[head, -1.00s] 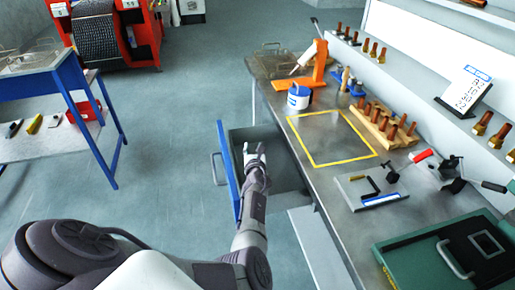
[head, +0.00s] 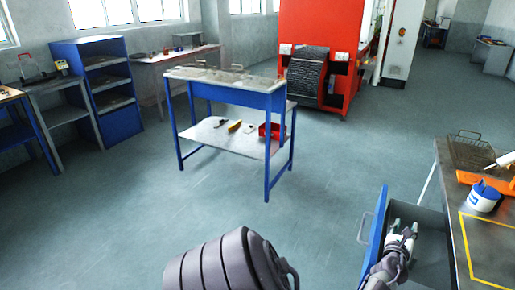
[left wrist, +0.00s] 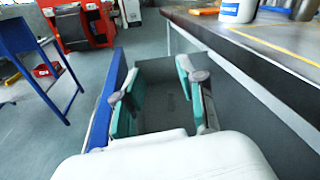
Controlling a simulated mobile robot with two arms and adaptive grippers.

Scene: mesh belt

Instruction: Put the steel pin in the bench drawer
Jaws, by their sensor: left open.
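The bench drawer (head: 433,232) is pulled open at the lower right of the head view, with its blue front (head: 374,232) on the left. My left gripper (head: 404,226) is open, at the drawer's opening, its fingers pointing toward the far end. In the left wrist view the two teal-padded fingers (left wrist: 160,85) stand apart with nothing visible between them. The drawer's blue front (left wrist: 106,98) is left of them, and the grey drawer floor (left wrist: 160,104) shows below. I cannot make out the steel pin in either current view. My right gripper is not in view.
The workbench (head: 462,205) with a yellow outline is right of the drawer and carries a blue-and-white tub (head: 484,198). A blue-legged table (head: 240,98) stands mid-floor, with a red machine (head: 320,50) behind it. The floor between is clear.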

